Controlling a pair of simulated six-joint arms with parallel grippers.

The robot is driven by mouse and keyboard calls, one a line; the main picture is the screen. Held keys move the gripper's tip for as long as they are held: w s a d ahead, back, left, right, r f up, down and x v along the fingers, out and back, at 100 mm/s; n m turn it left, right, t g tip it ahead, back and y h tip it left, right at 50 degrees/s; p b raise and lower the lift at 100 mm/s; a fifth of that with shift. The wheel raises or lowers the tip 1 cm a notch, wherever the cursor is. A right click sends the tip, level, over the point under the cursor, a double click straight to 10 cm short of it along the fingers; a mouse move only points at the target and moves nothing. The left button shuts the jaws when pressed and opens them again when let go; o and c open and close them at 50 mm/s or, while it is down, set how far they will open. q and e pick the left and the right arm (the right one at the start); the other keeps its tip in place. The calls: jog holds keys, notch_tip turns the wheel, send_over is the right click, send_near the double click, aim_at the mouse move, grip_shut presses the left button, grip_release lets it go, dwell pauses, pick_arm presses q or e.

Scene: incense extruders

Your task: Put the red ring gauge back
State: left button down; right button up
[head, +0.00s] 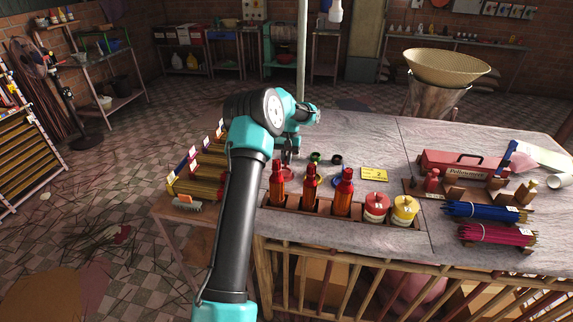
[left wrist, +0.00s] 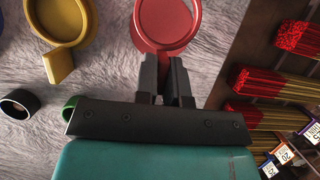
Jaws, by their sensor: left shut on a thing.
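The red ring gauge (left wrist: 198,18) shows at the top middle of the left wrist view, a flat ring with its short tab toward my gripper. My left gripper (left wrist: 166,72) is shut on that tab. I cannot tell whether the ring touches the surface. A yellow ring gauge (left wrist: 61,72) lies to its left in the wrist view. My right gripper is not in view.
Near my left gripper are a green ring (head: 316,157) and a black ring (head: 337,160). A wooden rack (head: 325,210) with red bottles and two jars stands in front. Incense bundles (head: 196,188) lie on the left. A yellow card (head: 374,174) lies to the right. The back of the table is fairly clear.

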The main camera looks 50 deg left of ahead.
pick_arm(q)
jog(key=shift+f, duration=1.15)
jog(key=shift+f, duration=0.15)
jog(key=c, duration=1.2)
grip_release()
jog(key=v, duration=1.2)
